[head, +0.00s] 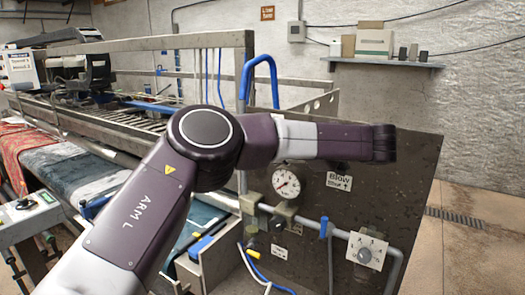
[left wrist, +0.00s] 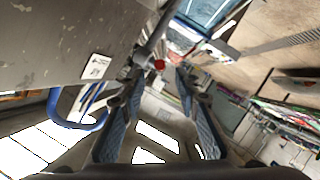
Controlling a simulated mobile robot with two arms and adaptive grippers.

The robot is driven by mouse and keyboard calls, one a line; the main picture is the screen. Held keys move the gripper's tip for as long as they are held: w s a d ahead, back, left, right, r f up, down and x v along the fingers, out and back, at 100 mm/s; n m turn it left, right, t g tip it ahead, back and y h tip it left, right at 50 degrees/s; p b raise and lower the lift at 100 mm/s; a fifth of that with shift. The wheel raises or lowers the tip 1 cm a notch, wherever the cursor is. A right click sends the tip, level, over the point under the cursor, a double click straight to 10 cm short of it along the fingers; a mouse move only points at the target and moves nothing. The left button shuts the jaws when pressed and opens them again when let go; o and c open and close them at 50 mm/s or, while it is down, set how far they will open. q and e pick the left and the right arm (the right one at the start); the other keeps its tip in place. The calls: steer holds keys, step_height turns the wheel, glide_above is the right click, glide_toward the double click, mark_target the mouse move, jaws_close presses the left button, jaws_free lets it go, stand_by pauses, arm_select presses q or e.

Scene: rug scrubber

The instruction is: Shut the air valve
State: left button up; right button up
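In the head view, a grey pipe (head: 338,233) runs along the dark panel's lower part, with an upright blue lever (head: 324,228) on it. A plate with a round grey knob (head: 367,250) is at the pipe's right end. I cannot tell for certain which part is the air valve. My left arm reaches across the panel; its gripper does not show in the head view. In the left wrist view, my left gripper (left wrist: 160,78) is open, fingers apart and apparently empty. A small round red part (left wrist: 160,64) appears between its fingertips, apparently beyond them. My right gripper is not in view.
A white pressure gauge (head: 286,182) and a "Blow" sign (head: 339,177) are on the dark panel (head: 415,200). A blue bent tube (head: 260,66) rises behind my arm. A roller frame (head: 150,45) with rugs stands left. Open floor (head: 490,230) lies right.

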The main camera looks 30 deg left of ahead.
arm_select(q)
steer(key=v, duration=0.3)
steer(key=shift+d, duration=0.1)
steer(key=p+v, duration=0.5)
steer(key=v, duration=0.4)
stand_by(0.4)
